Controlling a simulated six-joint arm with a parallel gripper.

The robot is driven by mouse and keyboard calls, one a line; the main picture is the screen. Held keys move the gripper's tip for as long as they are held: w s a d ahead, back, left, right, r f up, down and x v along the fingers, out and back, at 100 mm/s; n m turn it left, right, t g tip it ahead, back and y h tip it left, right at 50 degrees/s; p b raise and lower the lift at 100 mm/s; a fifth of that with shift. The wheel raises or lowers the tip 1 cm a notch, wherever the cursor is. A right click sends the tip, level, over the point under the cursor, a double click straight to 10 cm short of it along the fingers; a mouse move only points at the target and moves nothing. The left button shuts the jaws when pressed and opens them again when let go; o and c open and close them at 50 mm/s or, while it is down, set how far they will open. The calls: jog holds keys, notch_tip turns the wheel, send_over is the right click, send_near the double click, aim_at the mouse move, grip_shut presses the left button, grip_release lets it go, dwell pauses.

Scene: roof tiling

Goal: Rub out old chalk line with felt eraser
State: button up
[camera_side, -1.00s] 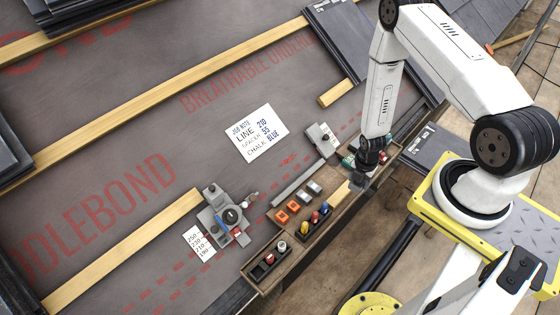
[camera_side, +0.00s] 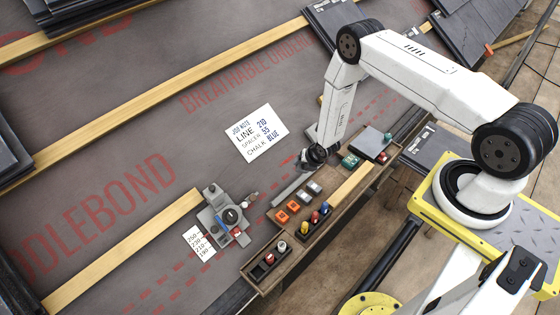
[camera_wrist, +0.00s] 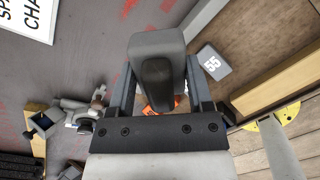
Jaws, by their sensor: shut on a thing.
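My gripper (camera_side: 313,160) is low over the grey underlay, just left of the wooden tray, beside the upper end of a grey bar. In the wrist view its fingers (camera_wrist: 156,85) are shut on a grey block with a dark raised grip, which looks like the felt eraser (camera_wrist: 157,45). Whether the eraser touches the underlay I cannot tell. Red marks (camera_side: 289,160) and faint red dashes lie on the underlay near the gripper; which of them is the old chalk line is unclear. Red streaks also show beyond the eraser in the wrist view.
The wooden tray (camera_side: 262,289) holds orange, grey and coloured pieces. A grey block marked 55 (camera_wrist: 214,62) is in the wrist view. The job note (camera_side: 257,133) lies left of the gripper. A grey gauge (camera_side: 226,216) sits at a batten's end. Slates are stacked upper right.

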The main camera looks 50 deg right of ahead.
aim_at(287, 160)
jog(key=shift+n+t+y, duration=0.4)
jog(key=shift+n+t, duration=0.2)
jog(key=shift+n, duration=0.2)
jog(key=w, duration=0.1)
jog(key=w+a, duration=0.2)
jog(key=shift+w+a, duration=0.25)
jog(key=shift+w, duration=0.1)
jog(key=shift+f, duration=0.1)
jog(key=shift+x, duration=2.95)
jog(key=shift+w+f, duration=0.35)
jog(key=shift+f, duration=0.1)
jog(key=shift+d, duration=0.2)
jog(key=shift+d, duration=0.85)
jog(key=shift+d, duration=0.1)
jog(key=shift+d, duration=1.05)
